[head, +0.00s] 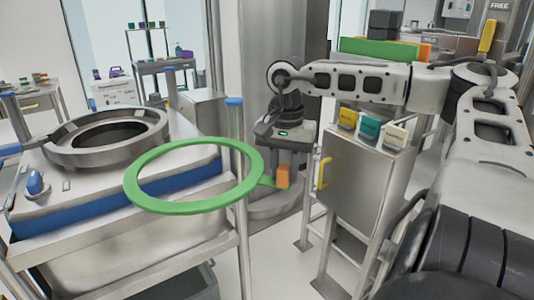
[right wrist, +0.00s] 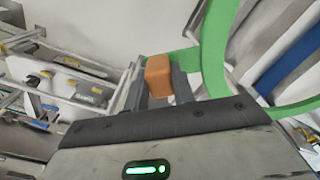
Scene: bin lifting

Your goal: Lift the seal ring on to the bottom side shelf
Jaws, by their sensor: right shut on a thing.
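The green seal ring (head: 250,184) is held in the air, lying roughly flat, in front of the steel bin on the left. My right gripper (head: 282,172) is shut on the ring's tab at its right side; an orange block (head: 284,177) shows at the fingertips. In the right wrist view the gripper (right wrist: 160,80) holds the green tab beside the orange block (right wrist: 158,76), and part of the ring (right wrist: 215,45) rises at the right. My left gripper is not in view.
A steel bin (head: 130,239) with a round collar opening (head: 108,136) and blue-capped posts stands at left. A steel cabinet (head: 355,178) with a yellow handle and several small coloured blocks on top stands at right. A shelf cart (head: 165,66) stands behind. Bare floor shows between bin and cabinet.

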